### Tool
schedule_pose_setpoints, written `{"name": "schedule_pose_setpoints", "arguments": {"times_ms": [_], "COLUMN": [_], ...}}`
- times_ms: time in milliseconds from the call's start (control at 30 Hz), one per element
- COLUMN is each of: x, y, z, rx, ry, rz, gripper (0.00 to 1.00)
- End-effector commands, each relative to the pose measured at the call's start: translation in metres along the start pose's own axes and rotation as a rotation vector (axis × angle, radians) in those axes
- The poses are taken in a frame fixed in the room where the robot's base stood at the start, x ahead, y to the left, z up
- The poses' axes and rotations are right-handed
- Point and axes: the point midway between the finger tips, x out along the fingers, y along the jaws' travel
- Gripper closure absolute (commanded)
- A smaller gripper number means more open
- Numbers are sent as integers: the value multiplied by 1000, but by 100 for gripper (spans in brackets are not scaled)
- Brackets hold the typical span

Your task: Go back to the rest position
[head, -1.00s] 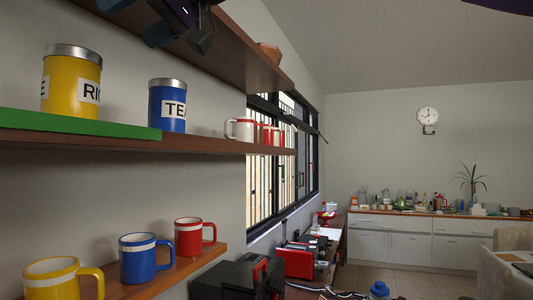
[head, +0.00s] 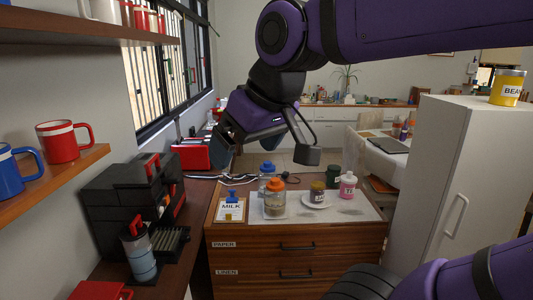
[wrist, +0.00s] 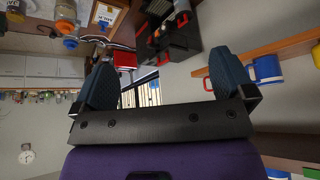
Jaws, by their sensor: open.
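My gripper (head: 224,148) hangs in the upper middle of the head view, at the end of my purple arm. It is in front of the red appliance by the window and above the counter. In the wrist view my gripper (wrist: 166,78) shows two blue fingers spread wide with nothing between them.
A black coffee machine (head: 135,200) stands below left, beside a shelf with a red mug (head: 64,141). The drawer cabinet (head: 297,236) bears a jar (head: 275,198) and a pink bottle (head: 347,186). A tall white cabinet (head: 453,170) stands at right.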

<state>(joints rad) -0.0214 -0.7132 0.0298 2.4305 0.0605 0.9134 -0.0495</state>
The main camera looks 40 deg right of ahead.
Motion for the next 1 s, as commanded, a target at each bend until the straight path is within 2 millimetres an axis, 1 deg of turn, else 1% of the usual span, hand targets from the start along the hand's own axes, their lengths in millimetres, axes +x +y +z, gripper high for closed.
{"name": "schedule_pose_setpoints", "arguments": {"times_ms": [33, 100, 200, 1000], "x": [8, 15, 20, 20], "y": [8, 15, 20, 20], "z": [18, 34, 45, 45], "rx": [24, 48, 64, 64], "ry": [-18, -36, -48, -50], "rz": [18, 36, 49, 49], "gripper": [0, 0, 0, 0]}}
